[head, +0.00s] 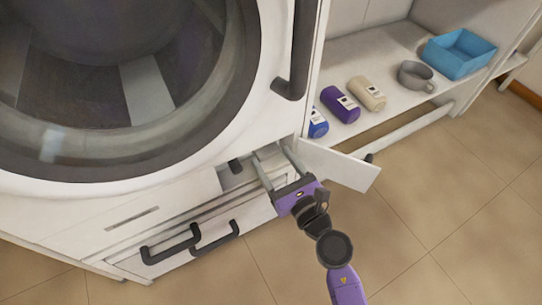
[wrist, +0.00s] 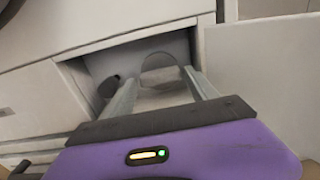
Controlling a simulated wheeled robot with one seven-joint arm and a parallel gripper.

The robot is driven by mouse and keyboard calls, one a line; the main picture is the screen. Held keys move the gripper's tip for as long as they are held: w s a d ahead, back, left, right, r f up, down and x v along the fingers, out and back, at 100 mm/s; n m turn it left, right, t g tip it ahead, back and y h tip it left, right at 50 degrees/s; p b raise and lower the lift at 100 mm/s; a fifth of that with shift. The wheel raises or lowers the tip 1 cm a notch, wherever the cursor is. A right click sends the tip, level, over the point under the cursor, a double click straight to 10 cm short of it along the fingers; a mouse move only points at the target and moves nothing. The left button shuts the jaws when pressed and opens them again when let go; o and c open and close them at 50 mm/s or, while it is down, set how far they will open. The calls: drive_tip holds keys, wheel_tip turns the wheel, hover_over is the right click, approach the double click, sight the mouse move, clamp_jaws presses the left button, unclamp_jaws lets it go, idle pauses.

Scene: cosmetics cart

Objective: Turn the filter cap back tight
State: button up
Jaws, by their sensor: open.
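The open filter compartment (head: 232,180) is low on the front of the white washing machine (head: 215,185). My gripper (head: 270,153) reaches into it with its two grey fingers apart and nothing held. In the wrist view, a pale grey round shape, which looks like the filter cap (wrist: 160,68), shows between and beyond the fingertips of my gripper (wrist: 160,78). I cannot tell whether the fingers touch it. A dark stub (wrist: 108,88) sticks out to the left of the left finger. It also shows in the head view (head: 235,166). The cap's lower part is hard to make out.
The compartment's flap (head: 340,165) stands open to the right, close to my gripper. Dark handles (head: 190,243) lie to the lower left. A shelf holds several bottles (head: 340,104), a grey cup (head: 415,75) and a blue bin (head: 460,53). The tiled floor in front is clear.

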drive_tip(key=shift+x, duration=1)
drive_tip(key=shift+c, duration=0.2)
drive_tip(key=c, duration=1.1)
drive_tip(key=shift+o, duration=0.2)
